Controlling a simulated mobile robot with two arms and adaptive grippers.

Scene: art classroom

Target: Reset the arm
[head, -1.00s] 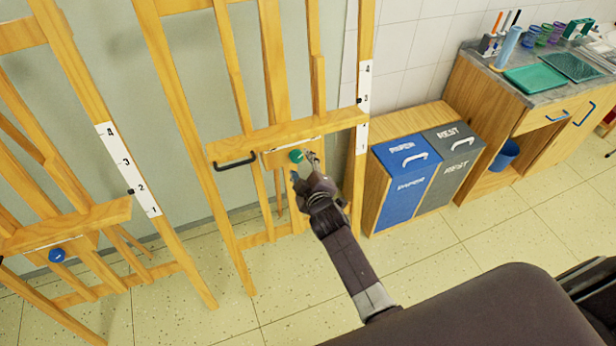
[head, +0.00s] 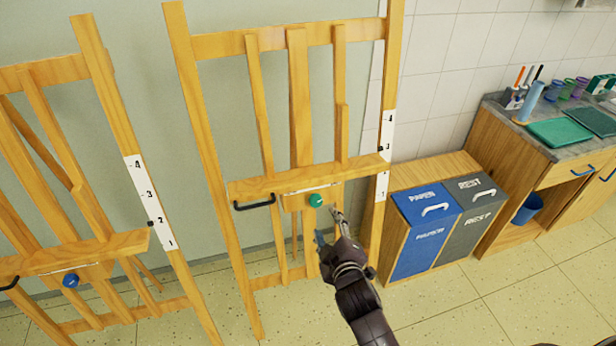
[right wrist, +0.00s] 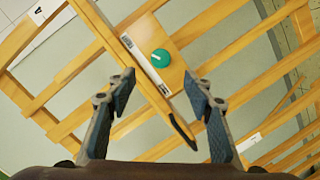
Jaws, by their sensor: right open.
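My right gripper (head: 328,225) is in front of the middle easel (head: 300,180), just below and to the right of its green knob (head: 316,200). In the right wrist view, my right gripper (right wrist: 160,90) has its two fingers spread wide with nothing between them. The green knob (right wrist: 161,58) shows beyond the fingertips, apart from them. The easel's black handle (head: 255,203) sticks out at the left end of its tray bar. My left gripper is not in view.
A second easel with a blue knob (head: 71,281) stands at the left. A blue paper bin (head: 425,240) and a grey rest bin (head: 475,220) stand to the right. Beyond them is a counter with green trays (head: 560,132). The floor in front of the bins is clear.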

